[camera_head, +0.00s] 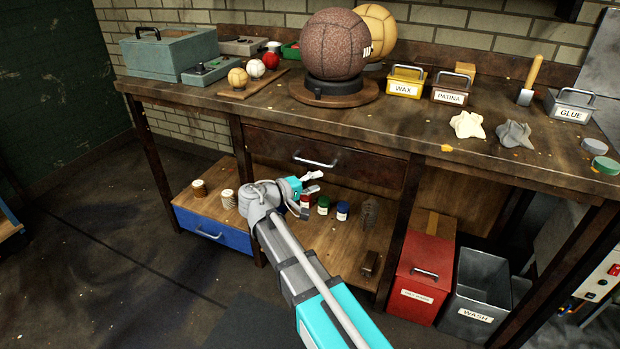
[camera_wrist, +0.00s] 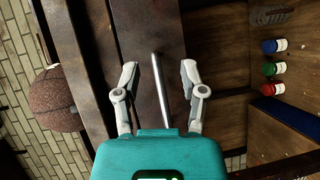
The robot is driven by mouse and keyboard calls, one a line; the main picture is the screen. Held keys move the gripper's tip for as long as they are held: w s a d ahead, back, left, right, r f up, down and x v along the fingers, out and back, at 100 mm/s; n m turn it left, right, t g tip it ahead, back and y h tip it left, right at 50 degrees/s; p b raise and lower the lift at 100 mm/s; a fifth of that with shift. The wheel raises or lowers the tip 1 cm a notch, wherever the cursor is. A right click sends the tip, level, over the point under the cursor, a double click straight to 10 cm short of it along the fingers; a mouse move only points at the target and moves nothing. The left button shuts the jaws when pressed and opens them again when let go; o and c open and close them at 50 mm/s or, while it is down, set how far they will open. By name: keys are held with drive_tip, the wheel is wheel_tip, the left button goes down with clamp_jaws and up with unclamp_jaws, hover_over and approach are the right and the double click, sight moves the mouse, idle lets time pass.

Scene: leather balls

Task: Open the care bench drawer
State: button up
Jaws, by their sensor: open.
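The care bench (camera_head: 420,130) has a dark wooden drawer (camera_head: 365,165) under its top, and the drawer front looks flush with the frame. Its grey metal bar handle (camera_head: 316,163) sits at the middle of the drawer front. My gripper (camera_head: 319,181) is open and empty, a little below and in front of the handle in the head view. In the wrist view the handle (camera_wrist: 160,88) runs lengthwise between the two spread fingers of my gripper (camera_wrist: 160,66). I cannot tell how much depth separates the fingertips from the handle; no grip on it shows.
A lower shelf (camera_head: 330,245) holds several small paint jars (camera_head: 323,205) behind my gripper. A blue drawer (camera_head: 212,228) is at lower left. A red bin (camera_head: 420,270) and a grey wash bin (camera_head: 476,295) stand at right. A brown ball (camera_head: 335,45) rests on a stand above.

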sight(311, 163)
drive_tip(key=a+f+n+t+b, duration=0.1)
drive_tip(key=a+t+b, duration=0.3)
drive_tip(key=a, duration=0.7)
drive_tip(key=f+b, duration=0.1)
drive_tip(key=b, duration=0.1)
drive_tip(key=shift+s+f+n+h+b, duration=0.2)
drive_tip(key=shift+s+n+h+b, duration=0.1)
drive_tip(key=shift+n+h+b, duration=0.1)
drive_tip(key=shift+d, duration=0.15)
drive_tip(key=p+x, duration=0.2)
drive_tip(key=x, duration=1.1)
drive_tip(key=shift+w+d+r+p, duration=0.1)
drive_tip(key=shift+w+r+p, duration=0.05)
drive_tip(key=shift+w+p, duration=0.2)
clamp_jaws()
